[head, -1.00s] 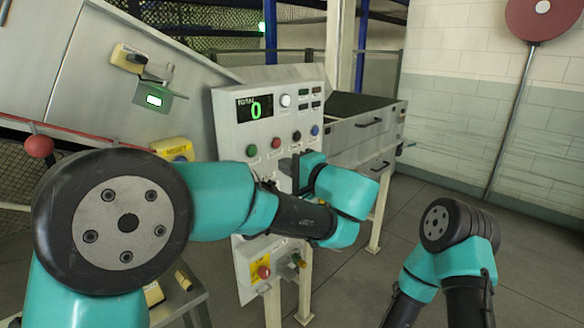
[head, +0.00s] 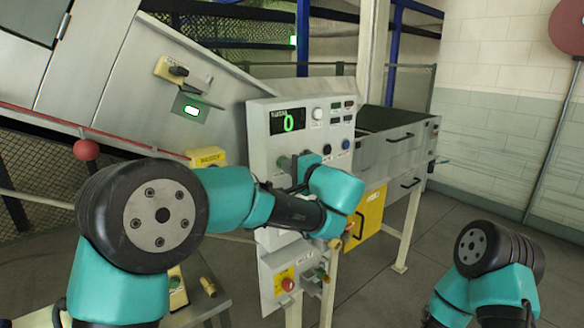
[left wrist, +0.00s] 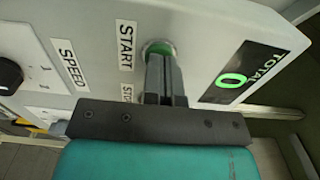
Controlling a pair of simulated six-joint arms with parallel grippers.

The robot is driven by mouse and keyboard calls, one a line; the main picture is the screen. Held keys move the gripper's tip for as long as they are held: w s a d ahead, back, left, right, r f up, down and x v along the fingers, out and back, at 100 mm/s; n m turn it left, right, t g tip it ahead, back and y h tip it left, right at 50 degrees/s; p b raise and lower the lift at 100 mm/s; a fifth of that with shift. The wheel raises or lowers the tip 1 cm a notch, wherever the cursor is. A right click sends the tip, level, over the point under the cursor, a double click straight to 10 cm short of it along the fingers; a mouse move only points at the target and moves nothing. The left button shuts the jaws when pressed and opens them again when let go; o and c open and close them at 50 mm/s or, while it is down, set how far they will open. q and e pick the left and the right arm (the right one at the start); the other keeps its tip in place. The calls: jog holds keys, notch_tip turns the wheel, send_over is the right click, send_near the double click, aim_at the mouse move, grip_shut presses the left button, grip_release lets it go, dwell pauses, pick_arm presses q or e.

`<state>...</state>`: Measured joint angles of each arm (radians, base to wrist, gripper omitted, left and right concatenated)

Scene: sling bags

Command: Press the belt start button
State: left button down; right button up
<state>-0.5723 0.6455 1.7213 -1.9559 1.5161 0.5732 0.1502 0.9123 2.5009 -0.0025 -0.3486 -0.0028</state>
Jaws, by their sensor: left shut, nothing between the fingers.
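The control panel (head: 262,150) stands in the middle of the head view. In the left wrist view, its green start button (left wrist: 158,48) sits beside the START label (left wrist: 126,46); in the head view the green button (head: 282,162) is just left of my fingers. My left gripper (left wrist: 163,62) is shut and empty, its fingertips at the button and overlapping its lower part. I cannot tell whether they touch it or whether it is pressed in. The display (head: 288,121) reads 0. My right arm shows at lower right, its gripper out of view.
A lower box with a red knob (head: 288,284) hangs below the panel. A yellow panel (head: 368,214) is to its right. A red ball-topped lever (head: 87,150) is at left. Open floor lies at right.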

pick_arm(q)
jog(key=shift+x, duration=0.9)
jog(key=shift+a, duration=0.1)
jog(key=v, duration=1.4)
jog(key=shift+d, duration=0.4)
jog(key=shift+s, duration=0.15)
